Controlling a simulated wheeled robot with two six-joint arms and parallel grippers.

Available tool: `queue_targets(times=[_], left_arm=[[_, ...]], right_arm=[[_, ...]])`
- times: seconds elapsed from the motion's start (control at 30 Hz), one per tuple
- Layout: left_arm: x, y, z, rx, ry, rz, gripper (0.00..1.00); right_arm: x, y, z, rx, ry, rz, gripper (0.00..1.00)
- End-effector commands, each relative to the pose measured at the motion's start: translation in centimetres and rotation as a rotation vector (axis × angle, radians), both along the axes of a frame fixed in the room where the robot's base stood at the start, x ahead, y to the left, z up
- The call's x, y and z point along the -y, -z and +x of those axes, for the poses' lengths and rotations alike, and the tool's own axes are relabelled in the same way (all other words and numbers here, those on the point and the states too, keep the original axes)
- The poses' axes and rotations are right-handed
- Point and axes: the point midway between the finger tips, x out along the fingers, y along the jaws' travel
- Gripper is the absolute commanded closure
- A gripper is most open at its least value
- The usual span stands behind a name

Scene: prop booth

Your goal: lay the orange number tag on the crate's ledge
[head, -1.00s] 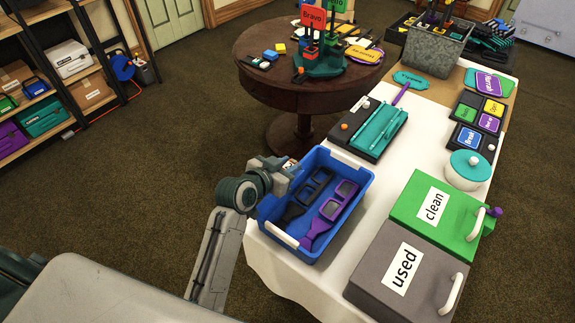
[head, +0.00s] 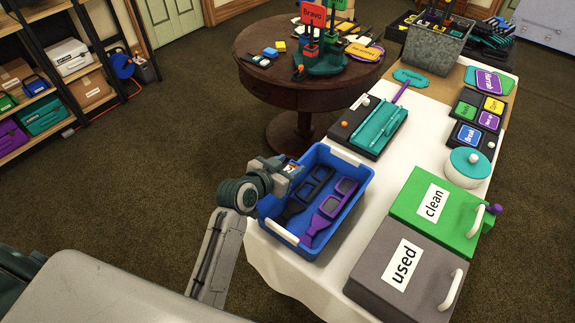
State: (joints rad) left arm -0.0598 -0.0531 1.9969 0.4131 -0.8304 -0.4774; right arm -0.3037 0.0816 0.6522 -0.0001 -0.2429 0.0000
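The blue crate (head: 367,186) stands on the white-covered table, with pale strips on its near and far ends. It holds dark and purple framed paddles. My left gripper (head: 291,170) is over the crate's left rim, near the far left corner. A small orange piece with a white patch, which looks like the orange number tag (head: 293,167), shows at its fingertips. The fingers appear shut on it, and hide much of it. I cannot tell whether the tag touches the crate. My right gripper is not in view.
A grey "used" box (head: 378,287) and a green "clean" box (head: 408,213) stand right of the crate. A black tray with teal pens (head: 352,122) lies behind it. A white pot with a teal lid (head: 466,172) and a round wooden table (head: 262,95) are farther off.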

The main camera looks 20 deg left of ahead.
Motion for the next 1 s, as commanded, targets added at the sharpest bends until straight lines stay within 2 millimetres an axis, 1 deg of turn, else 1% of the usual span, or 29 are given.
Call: queue_targets(times=[0.03,0.23,0.33,0.4,0.47,0.8,0.9,1.0], left_arm=[[0.1,1.1,-0.3,-0.020,0.002,-0.003,0.52],[0.1,1.2,-0.4,-0.024,0.002,-0.004,0.52],[0.1,0.6,-0.3,-0.024,0.001,-0.005,0.52],[0.1,-0.3,-0.3,-0.023,0.001,-0.005,0.52],[-0.3,-0.3,-1.2,-0.022,0.001,-0.002,0.52],[-2.7,-3.6,-7.6,-0.012,0.002,0.001,0.52],[-3.2,-4.3,-9.0,-0.013,0.002,0.002,0.52],[-3.5,-4.8,-9.9,-0.012,0.002,0.000,0.52]], right_arm=[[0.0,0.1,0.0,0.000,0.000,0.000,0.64],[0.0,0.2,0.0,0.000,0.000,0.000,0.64],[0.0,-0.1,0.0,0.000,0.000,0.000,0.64],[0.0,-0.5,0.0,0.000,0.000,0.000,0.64],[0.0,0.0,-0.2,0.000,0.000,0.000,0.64],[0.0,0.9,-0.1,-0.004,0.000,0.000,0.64],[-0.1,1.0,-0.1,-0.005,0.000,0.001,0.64],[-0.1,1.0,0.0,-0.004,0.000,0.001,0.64]])
